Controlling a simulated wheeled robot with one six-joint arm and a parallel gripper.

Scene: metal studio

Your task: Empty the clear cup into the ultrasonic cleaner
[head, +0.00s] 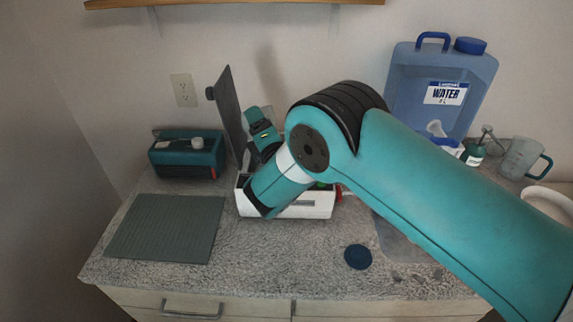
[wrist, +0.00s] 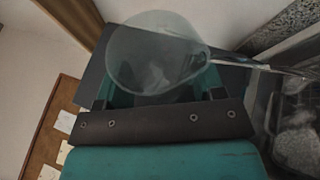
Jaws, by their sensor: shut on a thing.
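The ultrasonic cleaner (head: 318,207) is a white box at the middle of the counter, its dark lid (head: 229,112) standing open at its left. My arm hides much of its opening. My gripper (head: 262,130) is above the cleaner, partly behind my arm. In the wrist view my gripper (wrist: 160,92) is shut on the clear cup (wrist: 155,45), which is tilted. A thin shiny streak runs from the cup's right edge towards the right side of that view; it looks like pouring liquid. The cup's contents are hard to make out.
A teal box (head: 188,157) and a grey ribbed mat (head: 165,228) are at the left.

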